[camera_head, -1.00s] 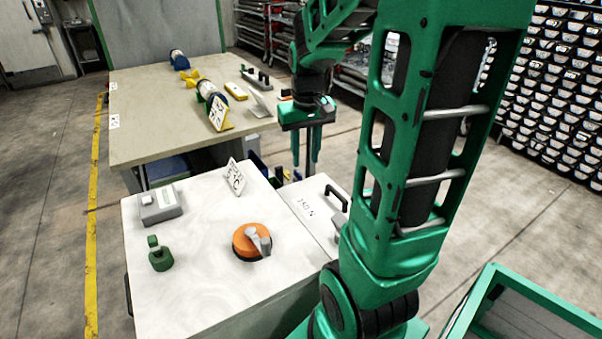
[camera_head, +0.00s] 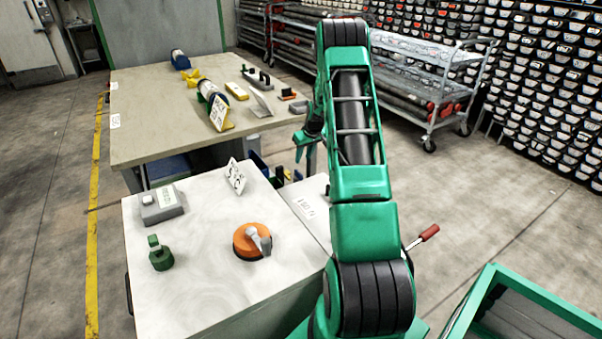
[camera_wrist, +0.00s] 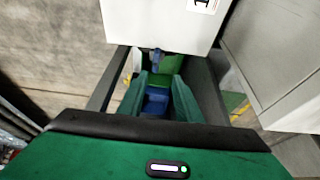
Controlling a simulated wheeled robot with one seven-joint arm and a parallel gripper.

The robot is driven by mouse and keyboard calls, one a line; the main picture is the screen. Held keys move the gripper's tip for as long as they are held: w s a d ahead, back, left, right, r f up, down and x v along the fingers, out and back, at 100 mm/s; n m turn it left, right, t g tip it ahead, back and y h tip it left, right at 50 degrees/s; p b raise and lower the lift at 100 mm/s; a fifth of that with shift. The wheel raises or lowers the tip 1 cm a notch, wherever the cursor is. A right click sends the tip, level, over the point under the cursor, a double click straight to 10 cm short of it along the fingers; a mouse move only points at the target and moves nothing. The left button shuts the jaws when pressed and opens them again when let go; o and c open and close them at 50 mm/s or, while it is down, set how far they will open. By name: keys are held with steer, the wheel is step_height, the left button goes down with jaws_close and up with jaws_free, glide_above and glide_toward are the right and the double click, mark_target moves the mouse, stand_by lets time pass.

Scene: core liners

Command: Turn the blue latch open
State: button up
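My gripper (camera_head: 304,155) hangs fingers-down beyond the white cabinet, partly hidden by my own arm. In the wrist view its two green fingers (camera_wrist: 158,88) stand apart, with nothing seen gripped between them. A small dark blue part (camera_wrist: 157,61) shows just past the fingertips, at the edge of a white box face. It may be the blue latch, but it is too small to tell its shape or turn. A larger blue shape (camera_wrist: 155,102) shows between the fingers, seemingly farther down. No blue latch is clear in the head view.
The white cabinet (camera_head: 205,285) bears an orange knob (camera_head: 252,242), a grey box (camera_head: 162,204), a green fitting (camera_head: 160,253) and a sign (camera_head: 235,176). A red-handled lever (camera_head: 428,233) sticks out right of my arm. A beige workbench (camera_head: 150,125) stands behind.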

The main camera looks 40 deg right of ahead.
mark_target(299, 172)
steer(key=x, duration=0.8)
steer(key=d+x, duration=0.1)
steer(key=x, duration=0.4)
steer(key=shift+w+r, duration=0.1)
